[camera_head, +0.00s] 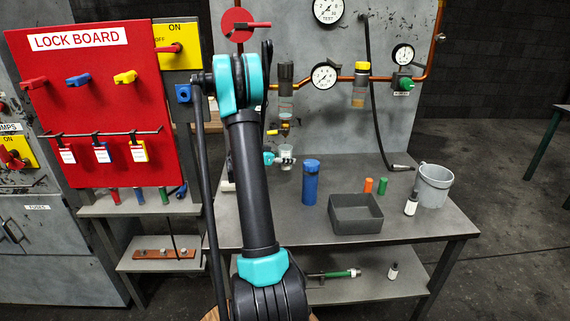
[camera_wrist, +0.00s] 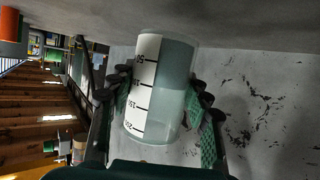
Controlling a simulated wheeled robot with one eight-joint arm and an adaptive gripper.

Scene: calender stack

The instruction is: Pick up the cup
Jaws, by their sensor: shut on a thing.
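The cup (camera_wrist: 172,88) is a clear measuring cup with a white graduated strip and black marks. In the wrist view it sits between the green pads of my gripper (camera_wrist: 163,92), which is shut on it from both sides. In the head view the cup (camera_head: 287,163) is small, in front of the grey back panel and below a hanging filter bowl. My gripper (camera_head: 281,159) reaches it from the left, partly hidden behind my arm. The cup appears to be above the bench top, but its base is too small to judge clearly.
The bench (camera_head: 300,228) carries a blue cylinder (camera_head: 311,182), a dark open tray (camera_head: 356,212), small orange and green pieces, a white bottle (camera_head: 411,204) and a grey mug (camera_head: 434,186). Pipes and gauges (camera_head: 324,75) cover the panel. A red lock board (camera_head: 100,110) stands left.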

